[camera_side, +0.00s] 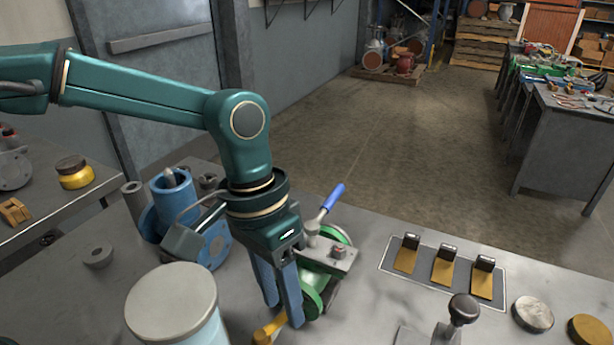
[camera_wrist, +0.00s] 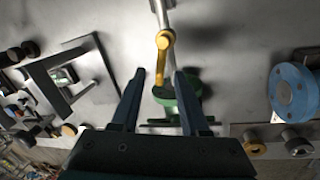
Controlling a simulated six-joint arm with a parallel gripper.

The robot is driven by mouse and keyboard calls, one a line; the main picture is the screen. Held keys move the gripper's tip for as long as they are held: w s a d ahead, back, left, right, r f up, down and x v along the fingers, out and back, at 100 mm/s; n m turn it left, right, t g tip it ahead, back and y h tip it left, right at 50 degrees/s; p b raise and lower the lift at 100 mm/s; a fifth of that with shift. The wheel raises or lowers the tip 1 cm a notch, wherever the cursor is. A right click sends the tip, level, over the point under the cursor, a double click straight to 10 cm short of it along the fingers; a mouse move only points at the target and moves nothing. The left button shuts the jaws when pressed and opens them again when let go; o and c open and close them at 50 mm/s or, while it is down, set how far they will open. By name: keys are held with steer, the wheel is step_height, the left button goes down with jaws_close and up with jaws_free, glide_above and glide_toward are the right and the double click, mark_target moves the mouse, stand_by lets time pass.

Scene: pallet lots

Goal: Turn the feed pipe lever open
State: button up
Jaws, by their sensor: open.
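A green valve body (camera_side: 313,300) stands on the grey bench beside my gripper, partly hidden by the fingers. A yellow lever (camera_side: 268,331) sticks out low beside it, near the fingertips. In the wrist view the yellow lever (camera_wrist: 163,62) lies ahead of and between the fingers, with a grey pipe (camera_wrist: 160,12) beyond it and green valve parts (camera_wrist: 187,100) near the right finger. My gripper (camera_side: 284,314) points down and is open; it also shows in the wrist view (camera_wrist: 157,82). Contact with the lever cannot be told. A blue-handled lever (camera_side: 333,196) rises behind the gripper.
A blue flanged pipe part (camera_side: 172,190) stands behind left, and a pale round-topped container (camera_side: 171,302) is in front left. A tray with several brass plates (camera_side: 442,270) lies to the right. A black-knobbed part (camera_side: 465,309) and round discs (camera_side: 533,314) stand at front right.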

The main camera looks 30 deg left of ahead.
steer(key=shift+f, duration=0.35)
jaws_close()
steer(key=shift+a+n, duration=0.15)
steer(key=shift+n, duration=0.45)
jaws_free()
steer(key=shift+w+a+r, duration=0.1)
steer(key=shift+a+r, duration=0.15)
steer(key=shift+r, duration=1.05)
steer(key=shift+a+r, duration=0.2)
steer(key=shift+r, duration=1.05)
